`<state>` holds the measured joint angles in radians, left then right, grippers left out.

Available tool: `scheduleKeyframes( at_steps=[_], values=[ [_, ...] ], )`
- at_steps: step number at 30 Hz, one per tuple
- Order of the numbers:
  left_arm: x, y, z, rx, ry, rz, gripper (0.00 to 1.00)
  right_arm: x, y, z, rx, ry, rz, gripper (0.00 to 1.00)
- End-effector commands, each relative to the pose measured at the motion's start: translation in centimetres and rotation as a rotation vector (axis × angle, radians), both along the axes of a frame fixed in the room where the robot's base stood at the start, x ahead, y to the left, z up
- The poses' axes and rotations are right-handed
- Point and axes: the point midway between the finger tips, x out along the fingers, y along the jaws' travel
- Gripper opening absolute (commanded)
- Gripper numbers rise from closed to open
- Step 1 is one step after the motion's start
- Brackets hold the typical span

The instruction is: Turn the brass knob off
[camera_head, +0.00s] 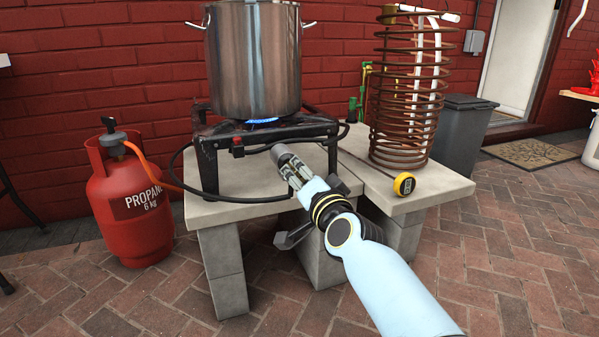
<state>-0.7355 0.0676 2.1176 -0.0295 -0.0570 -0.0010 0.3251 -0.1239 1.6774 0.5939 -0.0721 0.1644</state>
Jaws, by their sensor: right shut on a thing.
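My right gripper (279,153) reaches in from the lower right to the front of the black gas burner (210,150). Its jaws are shut at the burner's front edge, around the brass knob, which the fingers hide from view. A blue flame (262,121) burns under the large steel pot (252,60) on the burner. My left gripper is not in view.
A red propane cylinder (130,215) stands at left, its orange hose (150,165) running toward the burner. A copper coil (405,100) and a yellow round gauge (404,184) stand right on the concrete slab (440,190). Brick paving in front is open.

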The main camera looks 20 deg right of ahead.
Motion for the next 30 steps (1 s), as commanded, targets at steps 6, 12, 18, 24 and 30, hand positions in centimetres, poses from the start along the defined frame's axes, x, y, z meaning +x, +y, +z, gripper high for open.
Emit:
scheduleKeyframes(
  at_steps=[6, 12, 18, 24, 30],
  values=[
    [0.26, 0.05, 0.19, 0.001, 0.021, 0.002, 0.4, -0.04, -0.05, -0.14, 0.173, 0.007, 0.0, 0.0],
    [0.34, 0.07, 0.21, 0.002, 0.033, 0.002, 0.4, -0.05, -0.08, -0.21, 0.291, 0.011, 0.0, 0.0],
    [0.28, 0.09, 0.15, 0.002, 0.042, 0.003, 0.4, -0.06, -0.1, -0.26, 0.361, 0.014, -0.001, 0.0],
    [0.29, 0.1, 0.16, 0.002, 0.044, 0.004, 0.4, -0.06, -0.1, -0.29, 0.389, 0.016, 0.0, 0.0],
    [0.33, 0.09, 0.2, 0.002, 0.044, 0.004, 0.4, -0.06, -0.09, -0.31, 0.393, 0.016, 0.0, 0.0]
  ],
)
